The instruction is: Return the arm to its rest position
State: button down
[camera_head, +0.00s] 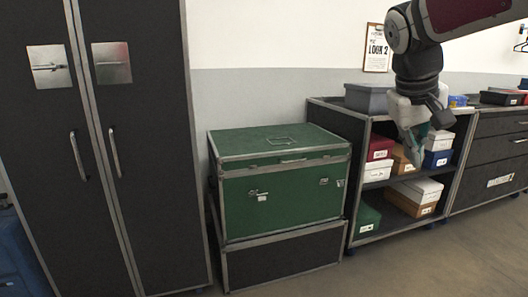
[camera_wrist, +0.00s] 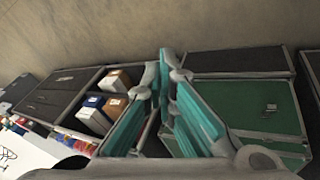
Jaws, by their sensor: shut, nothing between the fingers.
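My gripper (camera_head: 417,146) hangs from my arm at the upper right of the head view, pointing down in front of the open shelf unit (camera_head: 351,206). It is shut with nothing in it. In the wrist view its teal-padded fingers (camera_wrist: 168,100) fill the middle. The fingers hide part of the boxes on the shelf behind them.
A green trunk (camera_head: 280,203) with metal edges stands on a black case (camera_head: 285,262) left of the shelf. A tall black wardrobe (camera_head: 150,200) is at the left. The shelves hold several boxes, and a grey box (camera_head: 366,98) is on top. Black drawers (camera_head: 488,150) are at right.

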jog(key=s+a+f+g+y, duration=0.1)
jog(key=s+a+f, duration=0.3)
jog(key=s, duration=0.7)
jog(key=s+a+f+g+y, duration=0.1)
jog(key=s+a+f+y, duration=0.3)
jog(key=s, duration=0.8)
jog(key=s+a+f+g+h, duration=0.1)
jog(key=s+a+f, duration=0.1)
jog(key=s+f, duration=0.65)
notch_tip(320, 180, up, 41)
jog(key=s+t+p, duration=0.3)
jog(key=t+p, duration=0.1)
jog(key=p, duration=3.2)
jog(key=shift+w+a+f, duration=0.1)
jog(key=shift+f, duration=0.05)
